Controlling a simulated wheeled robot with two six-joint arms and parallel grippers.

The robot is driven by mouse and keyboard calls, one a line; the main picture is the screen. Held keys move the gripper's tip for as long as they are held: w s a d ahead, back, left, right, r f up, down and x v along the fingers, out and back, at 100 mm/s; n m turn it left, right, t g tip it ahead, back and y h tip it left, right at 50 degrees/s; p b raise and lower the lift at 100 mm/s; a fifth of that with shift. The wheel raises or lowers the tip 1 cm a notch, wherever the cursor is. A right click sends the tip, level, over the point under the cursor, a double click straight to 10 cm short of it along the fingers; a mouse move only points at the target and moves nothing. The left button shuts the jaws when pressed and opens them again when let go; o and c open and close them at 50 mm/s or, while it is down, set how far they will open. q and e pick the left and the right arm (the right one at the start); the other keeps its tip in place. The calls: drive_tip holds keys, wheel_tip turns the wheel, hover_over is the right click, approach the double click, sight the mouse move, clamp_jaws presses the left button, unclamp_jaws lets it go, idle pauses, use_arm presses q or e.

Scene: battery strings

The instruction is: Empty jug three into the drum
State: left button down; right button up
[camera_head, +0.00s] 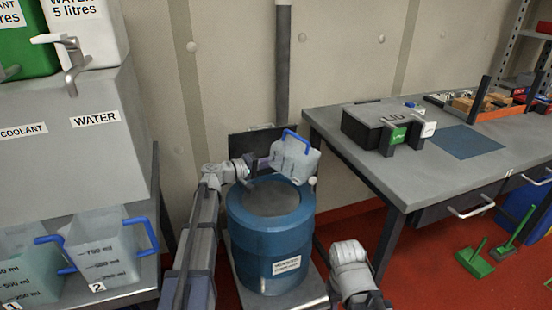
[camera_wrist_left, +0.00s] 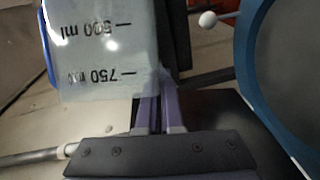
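A translucent jug (camera_head: 294,160) with a blue handle (camera_head: 297,138) is held tilted above the far side of the blue drum (camera_head: 268,238). My left gripper (camera_head: 262,164) is shut on the side of this jug. In the left wrist view the purple fingers (camera_wrist_left: 160,112) meet the jug wall (camera_wrist_left: 100,85), and its 500 and 750 ml marks appear upside down. The jug's number is not visible. The drum's top (camera_head: 272,199) looks dark grey, and its blue rim (camera_wrist_left: 246,70) curves at the right of the left wrist view. My right gripper is not in view.
Jugs one (camera_head: 28,262) and two (camera_head: 105,255) stand on a shelf at left, below containers labelled coolant and water. A grey table (camera_head: 350,155) with a box marked LID (camera_head: 385,122) stands at right. A pipe (camera_head: 283,60) runs up the wall behind the drum.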

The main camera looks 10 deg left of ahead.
use_arm(q)
drive_tip(key=m+y+p, duration=0.1)
drive_tip(key=m+p, duration=0.1)
drive_tip(key=d+r+m+y+p, duration=0.1)
drive_tip(key=m+y+p, duration=0.1)
drive_tip(key=m, duration=0.1)
drive_tip(key=s+m+y+p, duration=0.1)
drive_tip(key=m+p, duration=0.1)
drive_tip(key=m, duration=0.1)
drive_tip(key=shift+d+r+y, duration=0.2)
drive_tip(key=shift+d+y, duration=0.1)
drive_tip(key=shift+d, duration=0.1)
drive_tip(key=shift+s+d+m+y+p, duration=0.15)
drive_tip(key=shift+m+y+p, duration=0.4)
drive_tip(key=shift+m, duration=0.25)
drive_tip(key=shift+s+d+r+m+y+p, duration=0.3)
drive_tip(key=shift+d+r+m+p, duration=0.2)
drive_tip(key=shift+d+r+p, duration=0.45)
drive_tip(key=shift+s+d+r+m+t+y+p, duration=0.3)
drive_tip(key=shift+d+r+m+p, duration=0.2)
drive_tip(key=shift+d+p, duration=0.15)
